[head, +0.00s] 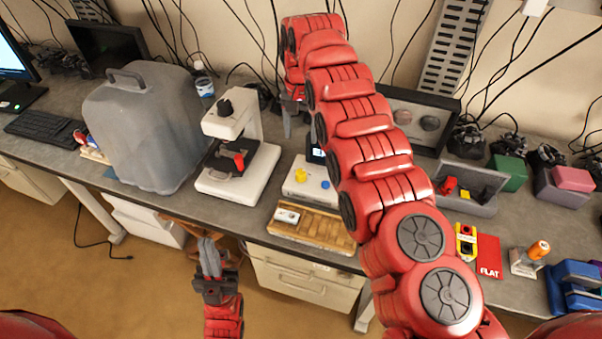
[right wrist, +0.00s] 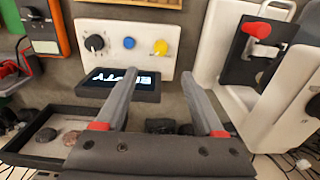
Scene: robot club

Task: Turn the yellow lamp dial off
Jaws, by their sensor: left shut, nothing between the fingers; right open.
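The yellow dial (head: 300,174) sits on a white control box (head: 299,190) on the bench, beside a blue knob (head: 325,185). In the right wrist view the yellow dial (right wrist: 160,47) is at the right end of the box face, with the blue knob (right wrist: 129,43) and a black dial (right wrist: 94,43) to its left. A dark screen (right wrist: 120,84) shows upside-down lettering. My right gripper (right wrist: 158,76) is open and empty, apart from the dial; it also shows in the head view (head: 289,130), behind the box. My left gripper (head: 206,241) is shut and empty in front of the bench.
A white microscope (head: 248,165) with a red part stands left of the box. A wooden board (head: 311,230) lies in front of it. A grey case (head: 150,125) is further left. My right arm hides the area right of the box. A grey bin (head: 482,207) stands right.

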